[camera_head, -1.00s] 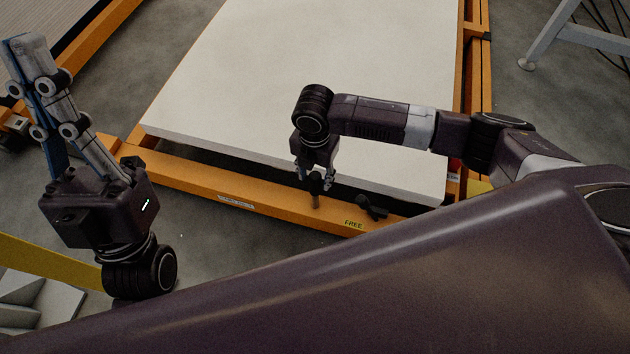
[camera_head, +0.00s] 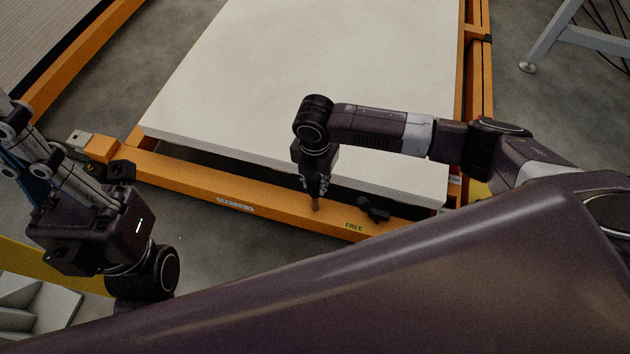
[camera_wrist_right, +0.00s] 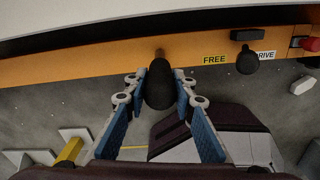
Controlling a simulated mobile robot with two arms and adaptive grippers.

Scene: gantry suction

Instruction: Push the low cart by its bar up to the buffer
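A low orange frame with a flat white top (camera_head: 330,65) fills the middle of the head view. Its orange front bar (camera_head: 235,195) runs across below the top. A dark knob on a short post (camera_head: 316,204) stands on this bar, left of the FREE label. My right gripper (camera_head: 315,187) is lowered over the knob. In the right wrist view its fingers lie close on both sides of the black knob (camera_wrist_right: 160,88) and seem closed on it. My left gripper (camera_head: 30,155) is at the left edge, over the floor and away from the bar. Its tips are cut off.
A second dark knob (camera_head: 374,209) sits right of the first, by the FREE label. A red part (camera_wrist_right: 311,44) shows beyond it in the wrist view. Another orange frame (camera_head: 100,55) stands at the upper left. A grey stand leg (camera_head: 550,38) is at the upper right.

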